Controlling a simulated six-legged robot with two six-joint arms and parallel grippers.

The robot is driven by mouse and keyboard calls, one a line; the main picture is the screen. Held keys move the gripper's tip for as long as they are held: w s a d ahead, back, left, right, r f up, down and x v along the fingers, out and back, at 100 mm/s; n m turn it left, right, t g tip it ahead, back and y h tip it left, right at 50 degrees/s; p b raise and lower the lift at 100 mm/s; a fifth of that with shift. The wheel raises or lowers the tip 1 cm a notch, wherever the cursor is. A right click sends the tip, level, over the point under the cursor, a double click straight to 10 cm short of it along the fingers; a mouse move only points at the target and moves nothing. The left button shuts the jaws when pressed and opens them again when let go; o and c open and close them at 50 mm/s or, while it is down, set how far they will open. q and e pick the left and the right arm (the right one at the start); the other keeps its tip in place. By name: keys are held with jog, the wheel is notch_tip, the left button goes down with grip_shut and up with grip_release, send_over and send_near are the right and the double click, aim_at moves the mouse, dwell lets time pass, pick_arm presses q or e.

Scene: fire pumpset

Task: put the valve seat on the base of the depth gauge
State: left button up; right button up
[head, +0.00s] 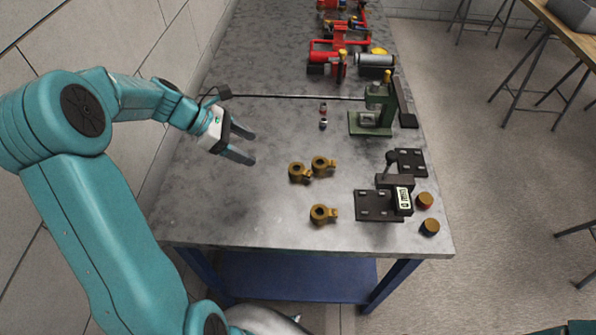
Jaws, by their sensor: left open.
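Three brass ring-shaped parts, each with a side lug, lie on the grey table. They look like valve seats: one at left (297,173), one beside it (320,165) and one nearer the front edge (320,215). The depth gauge (404,200) is a dark device with a small display at the front right. Its flat black slotted base (372,207) reaches out to the left and looks bare. My left gripper (252,149) is open and empty, above the table to the left of the rings. My right gripper is out of view.
Two round brass-topped pieces (425,199) (430,227) stand near the right edge. Behind the gauge are a black slotted plate (410,161) and a green press (373,113). Small parts (323,124) lie mid-table. Red pump assemblies (340,50) stand farther back. The front left is clear.

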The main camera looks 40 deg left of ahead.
pick_arm(q)
send_near(298, 170)
jog(key=shift+w+d+f, duration=0.15)
jog(key=shift+d+f, duration=0.45)
jog(key=shift+f, duration=0.2)
jog(key=x, duration=0.3)
jog(key=p+x, duration=0.1)
jog(key=x, duration=0.2)
jog(key=shift+w+a+r, duration=0.15)
jog(key=shift+w, duration=0.1)
jog(key=shift+s+r, duration=0.1)
jog(key=shift+c, duration=0.3)
grip_shut()
